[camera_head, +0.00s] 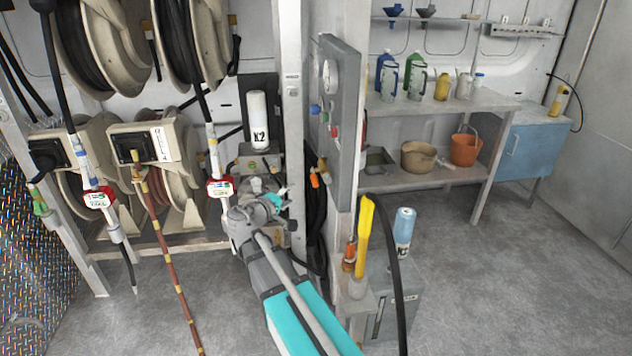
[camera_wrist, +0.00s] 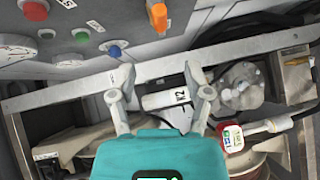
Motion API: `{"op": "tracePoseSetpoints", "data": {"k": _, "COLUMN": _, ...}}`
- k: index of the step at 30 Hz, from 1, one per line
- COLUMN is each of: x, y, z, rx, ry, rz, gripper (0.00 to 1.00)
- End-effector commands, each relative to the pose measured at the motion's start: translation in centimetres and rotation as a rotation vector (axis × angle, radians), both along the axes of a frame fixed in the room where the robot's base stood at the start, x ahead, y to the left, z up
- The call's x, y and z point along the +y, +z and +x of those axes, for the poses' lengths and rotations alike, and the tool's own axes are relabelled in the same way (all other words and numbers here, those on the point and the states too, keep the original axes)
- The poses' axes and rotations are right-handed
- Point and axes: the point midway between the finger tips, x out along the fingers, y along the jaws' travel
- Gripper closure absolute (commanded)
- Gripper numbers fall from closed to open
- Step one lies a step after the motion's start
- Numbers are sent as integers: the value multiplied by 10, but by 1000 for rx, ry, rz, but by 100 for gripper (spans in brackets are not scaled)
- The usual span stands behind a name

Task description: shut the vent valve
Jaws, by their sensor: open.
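A grey control panel (camera_head: 344,110) stands upright on the post, with a round gauge and blue (camera_head: 315,108), green (camera_head: 324,117) and red (camera_head: 333,131) knobs. Below it is a brass fitting with an orange handle (camera_head: 315,180). In the wrist view, the orange handle (camera_wrist: 159,16) is at the top centre, near the blue knob (camera_wrist: 114,51). I cannot read which control is the vent valve. My gripper (camera_wrist: 159,72) is open and empty, its fingers spread below the orange handle in the picture and apart from it. In the head view, my gripper (camera_head: 278,199) is left of the post, below the handle.
Hose reels (camera_head: 171,145) with hanging hoses fill the left. The floor at the right is clear.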

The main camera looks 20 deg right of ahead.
Motion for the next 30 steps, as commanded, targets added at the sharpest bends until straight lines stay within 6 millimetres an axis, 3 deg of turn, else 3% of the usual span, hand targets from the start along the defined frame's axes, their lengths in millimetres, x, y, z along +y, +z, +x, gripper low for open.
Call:
{"op": "tracePoseSetpoints", "data": {"k": 8, "x": -25, "y": -5, "z": 15, "rx": 0, "ry": -2, "rz": 1, "gripper": 36}}
{"op": "tracePoseSetpoints", "data": {"k": 24, "x": -94, "y": -16, "z": 53, "rx": 1, "ry": -3, "rz": 0, "gripper": 36}}
{"op": "tracePoseSetpoints", "data": {"k": 30, "x": -109, "y": -18, "z": 62, "rx": 0, "ry": -2, "rz": 1, "gripper": 36}}
